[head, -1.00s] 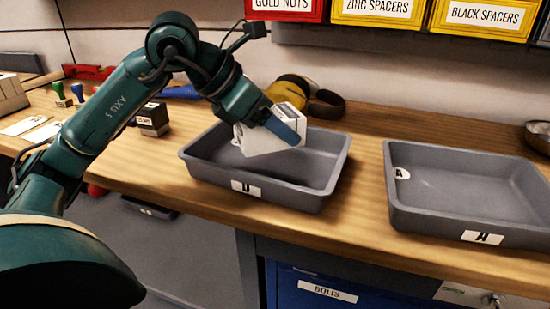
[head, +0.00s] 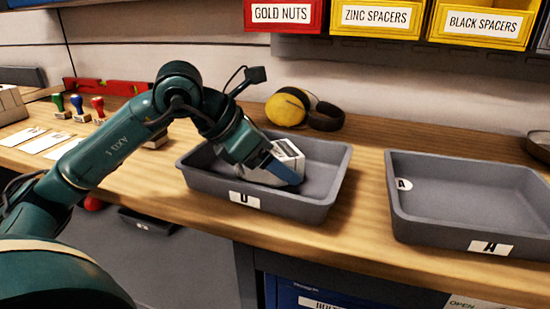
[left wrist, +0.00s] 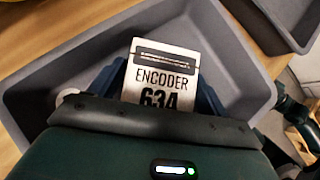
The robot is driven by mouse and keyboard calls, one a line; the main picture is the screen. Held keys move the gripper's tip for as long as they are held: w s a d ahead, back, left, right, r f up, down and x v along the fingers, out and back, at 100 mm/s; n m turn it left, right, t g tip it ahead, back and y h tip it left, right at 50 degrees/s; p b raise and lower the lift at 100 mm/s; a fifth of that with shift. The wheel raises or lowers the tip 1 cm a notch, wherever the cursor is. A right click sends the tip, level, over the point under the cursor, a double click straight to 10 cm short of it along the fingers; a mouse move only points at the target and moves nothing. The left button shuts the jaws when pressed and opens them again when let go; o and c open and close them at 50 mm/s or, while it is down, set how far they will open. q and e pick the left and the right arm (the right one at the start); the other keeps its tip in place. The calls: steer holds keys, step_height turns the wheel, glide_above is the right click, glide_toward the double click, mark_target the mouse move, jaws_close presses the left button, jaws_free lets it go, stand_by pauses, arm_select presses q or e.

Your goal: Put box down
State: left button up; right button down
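A white box (head: 289,152) is inside the left grey tray (head: 325,208), which has a label that looks like U. The box is low in the tray, at or just above the floor; I cannot tell whether it touches. My left gripper (head: 283,171) reaches down into the tray with its blue fingers at the box's sides. In the left wrist view the box (left wrist: 165,75) reads ENCODER 634 and sits between the two fingers (left wrist: 160,92), which appear shut on it. The box's lower part is hidden by the gripper. My right gripper is out of view.
A second grey tray (head: 415,222), empty, stands to the right with bench between. Behind are yellow ear defenders (head: 288,107). Labelled bins (head: 375,17) hang above. Stamps (head: 77,106), cards (head: 45,142) and a red level (head: 105,87) lie at the left.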

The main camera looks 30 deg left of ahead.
arm_select(q)
steer(key=shift+o, duration=0.7)
steer(key=shift+r, duration=0.1)
steer(key=shift+r, duration=0.2)
steer(key=b+v, duration=0.1)
steer(key=v, duration=1)
steer(key=shift+s+a+r, duration=0.15)
steer(key=shift+s+a, duration=0.1)
steer(key=shift+s, duration=0.1)
